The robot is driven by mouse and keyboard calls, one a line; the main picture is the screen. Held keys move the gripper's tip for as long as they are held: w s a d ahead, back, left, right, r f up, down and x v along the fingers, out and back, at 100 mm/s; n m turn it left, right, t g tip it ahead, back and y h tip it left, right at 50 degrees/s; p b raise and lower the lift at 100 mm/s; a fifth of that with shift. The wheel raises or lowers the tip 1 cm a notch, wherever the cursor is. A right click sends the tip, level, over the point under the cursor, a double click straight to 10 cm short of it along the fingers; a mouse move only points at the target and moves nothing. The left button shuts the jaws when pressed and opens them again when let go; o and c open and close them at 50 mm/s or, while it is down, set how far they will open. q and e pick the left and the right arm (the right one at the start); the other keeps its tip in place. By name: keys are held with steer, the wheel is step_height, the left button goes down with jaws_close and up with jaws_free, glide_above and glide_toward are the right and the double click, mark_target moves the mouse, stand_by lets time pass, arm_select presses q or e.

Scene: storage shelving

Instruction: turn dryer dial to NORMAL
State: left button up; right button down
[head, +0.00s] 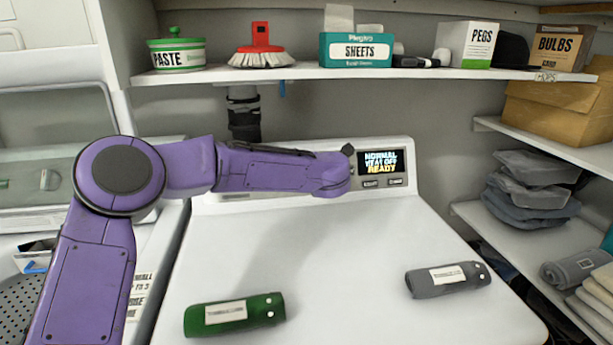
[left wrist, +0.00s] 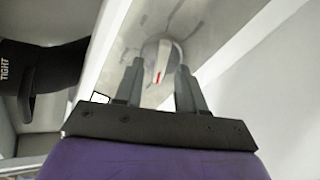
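The dryer (head: 320,240) has a white top and a control panel at its back. The panel's small display (head: 380,162) reads NORMAL, a blurred second line and READY. My left arm reaches across to the panel, and its forearm hides the dial in the head view. In the left wrist view the round pale dial (left wrist: 158,52) with a red mark shows just beyond and between the fingertips of my left gripper (left wrist: 160,72). The fingers are apart; whether they touch the dial I cannot tell. My right gripper is not in view.
A green rolled cloth (head: 235,314) and a grey one (head: 447,279) lie on the dryer top. Above, a shelf (head: 290,73) holds a paste tub, brush and boxes. Shelves with folded cloths (head: 530,190) stand at the right. Another machine is at the left.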

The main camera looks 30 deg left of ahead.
arm_select(q)
steer(key=b+v, duration=0.1)
steer(key=v, duration=0.8)
steer(key=shift+d, duration=0.2)
